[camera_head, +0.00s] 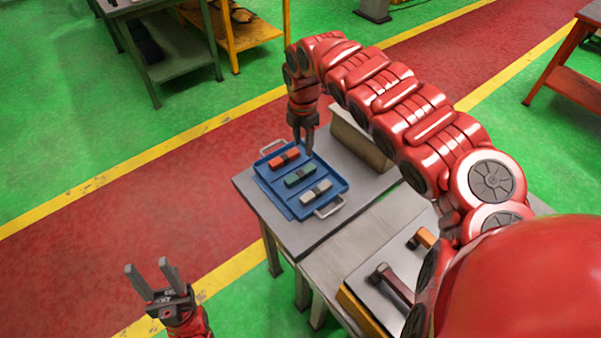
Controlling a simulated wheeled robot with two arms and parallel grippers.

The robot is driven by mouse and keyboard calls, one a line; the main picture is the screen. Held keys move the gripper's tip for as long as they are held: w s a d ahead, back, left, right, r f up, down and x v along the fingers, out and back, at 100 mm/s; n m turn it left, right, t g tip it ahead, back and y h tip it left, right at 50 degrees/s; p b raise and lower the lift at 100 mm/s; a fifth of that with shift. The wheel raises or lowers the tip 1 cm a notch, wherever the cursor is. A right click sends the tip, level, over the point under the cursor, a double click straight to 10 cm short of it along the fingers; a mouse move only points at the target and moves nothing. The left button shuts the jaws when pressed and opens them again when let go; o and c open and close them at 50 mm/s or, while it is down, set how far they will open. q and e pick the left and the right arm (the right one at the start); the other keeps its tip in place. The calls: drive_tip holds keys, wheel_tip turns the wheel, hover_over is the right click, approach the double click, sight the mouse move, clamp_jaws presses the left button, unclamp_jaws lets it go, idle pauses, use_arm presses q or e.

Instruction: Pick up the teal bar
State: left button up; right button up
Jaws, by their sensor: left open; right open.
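The teal bar (300,176), dark green with a dark middle, lies in the middle of a blue tray (344,184). A red bar (276,162) lies on its far side and a pale grey bar (316,192) on its near side. My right gripper (303,147) is open and points down over the far part of the tray, close to the red and teal bars. Its exact height above them is hard to tell. My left gripper (148,266) is open and empty, pointing up over the floor, well away from the tray.
The tray has metal handles and sits on a grey table (304,238). A beige block (362,142) stands behind it on the right. A nearer metal table holds a dark-handled tool (391,281) and an orange piece (424,238). The floor at left is clear.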

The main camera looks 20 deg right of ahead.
drive_tip(key=p, duration=0.2)
hover_over(300, 173)
drive_tip(key=f, duration=0.7)
drive_tip(key=shift+s+d+f, duration=0.1)
drive_tip(key=shift+d+f, duration=0.2)
drive_tip(key=shift+a+f+p, duration=0.2)
drive_tip(key=shift+f+p, duration=0.1)
drive_tip(key=shift+f, duration=0.2)
wheel_tip(300, 173, down, 3)
drive_tip(key=shift+a+f+p, duration=0.1)
drive_tip(key=shift+a+p, duration=0.05)
drive_tip(key=shift+p, duration=0.4)
drive_tip(key=shift+f, duration=0.5)
drive_tip(key=shift+c, duration=0.2)
clamp_jaws()
